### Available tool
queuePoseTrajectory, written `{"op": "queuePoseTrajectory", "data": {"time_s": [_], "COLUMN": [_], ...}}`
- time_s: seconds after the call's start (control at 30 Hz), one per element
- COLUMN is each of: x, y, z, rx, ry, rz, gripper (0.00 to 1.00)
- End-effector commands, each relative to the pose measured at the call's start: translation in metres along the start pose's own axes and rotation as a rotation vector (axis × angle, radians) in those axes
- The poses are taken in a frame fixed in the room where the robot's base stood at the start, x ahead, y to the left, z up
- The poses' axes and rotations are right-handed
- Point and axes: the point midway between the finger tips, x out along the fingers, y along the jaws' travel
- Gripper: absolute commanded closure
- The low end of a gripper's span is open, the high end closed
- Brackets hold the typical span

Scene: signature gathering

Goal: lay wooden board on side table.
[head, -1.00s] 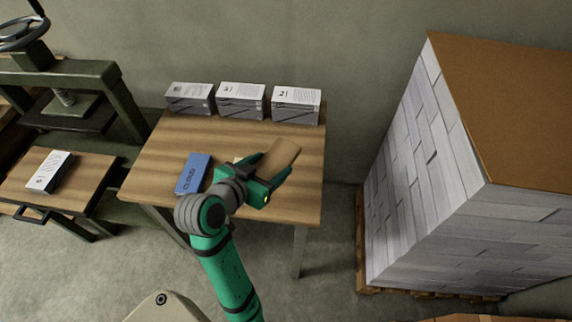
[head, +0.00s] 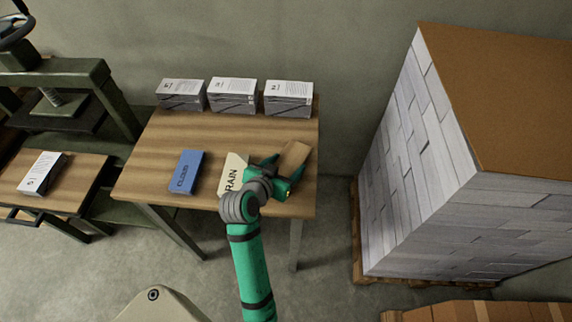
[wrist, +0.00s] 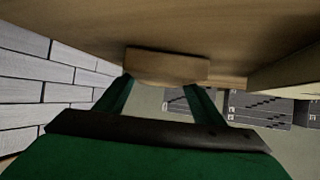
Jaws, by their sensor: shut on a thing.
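The wooden board (head: 294,155) is a small brown block at the right side of the side table (head: 222,130). My gripper (head: 279,173) is shut on the board's near end. In the wrist view the board (wrist: 166,66) sits between the two fingers (wrist: 160,98), close to a wooden surface. I cannot tell whether the board touches the tabletop. A blue book marked CLOUD (head: 187,171) lies on the table at the left. A cream book marked RAIN (head: 233,173) lies beside it, partly hidden by my arm.
Three grey-white paper bundles (head: 232,95) stand along the table's back edge. A tall pallet stack of paper (head: 418,170) stands to the right, apart from the table.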

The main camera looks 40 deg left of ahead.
Motion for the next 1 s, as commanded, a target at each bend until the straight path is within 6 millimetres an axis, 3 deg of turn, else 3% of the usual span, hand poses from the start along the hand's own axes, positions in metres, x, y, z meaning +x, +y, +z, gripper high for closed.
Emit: {"op": "queuePoseTrajectory", "data": {"time_s": [0.33, 0.37, 0.43, 0.8, 1.0], "x": [0.001, 0.001, 0.001, -0.001, -0.027], "y": [0.000, 0.000, 0.000, -0.001, 0.000], "z": [0.002, 0.003, 0.002, -0.001, 0.000], "rx": [0.000, 0.000, 0.000, 0.001, 0.000], "ry": [0.001, 0.000, 0.000, 0.001, 0.001], "rz": [0.001, 0.001, 0.000, -0.001, -0.002], "gripper": [0.65, 0.35, 0.19, 0.19, 0.19]}}
